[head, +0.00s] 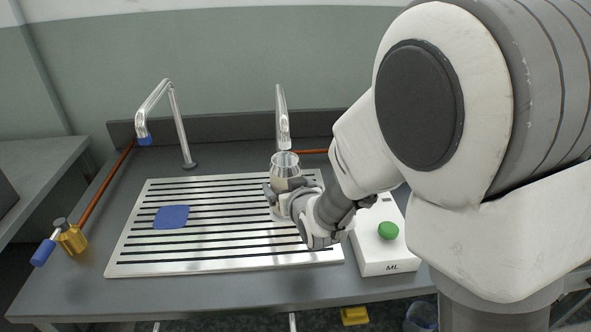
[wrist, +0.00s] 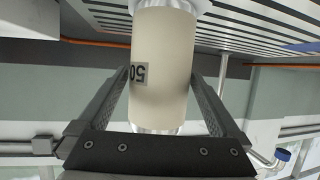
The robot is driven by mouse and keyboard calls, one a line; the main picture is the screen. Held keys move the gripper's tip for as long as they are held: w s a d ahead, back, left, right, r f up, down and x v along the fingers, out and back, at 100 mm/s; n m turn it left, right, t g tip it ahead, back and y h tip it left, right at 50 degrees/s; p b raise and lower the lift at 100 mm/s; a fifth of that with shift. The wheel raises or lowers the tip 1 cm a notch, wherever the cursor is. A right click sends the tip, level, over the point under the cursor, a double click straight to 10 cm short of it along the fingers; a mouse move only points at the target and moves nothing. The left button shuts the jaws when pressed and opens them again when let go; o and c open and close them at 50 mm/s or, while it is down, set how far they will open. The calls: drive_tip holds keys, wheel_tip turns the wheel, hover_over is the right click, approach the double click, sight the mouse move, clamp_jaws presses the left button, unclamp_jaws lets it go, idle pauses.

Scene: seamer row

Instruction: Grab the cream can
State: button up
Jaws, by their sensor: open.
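The cream can (wrist: 160,60) stands between the two fingers of my gripper (wrist: 158,85) in the wrist view. It has a cream body, shiny ends and a dark-printed label with "50" seen upside down. A finger lies on each side of it, and my gripper is open around it. In the head view the can (head: 286,168) shows its shiny upper part above my gripper (head: 280,192), standing over the slatted metal grate. My gripper and arm hide much of its lower part there.
The slatted grate (head: 190,250) holds a blue pad (head: 171,217) at left. Two bent metal spouts (head: 180,125) (head: 282,115) rise behind. A brass valve (head: 71,237) with a blue handle is at far left. A white box with a green button (head: 388,230) stands close right of my gripper.

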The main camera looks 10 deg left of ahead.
drive_tip(key=shift+w+a+f, duration=0.2)
drive_tip(key=shift+w, duration=0.25)
drive_tip(key=c, duration=1.3)
drive_tip(key=shift+r, duration=0.2)
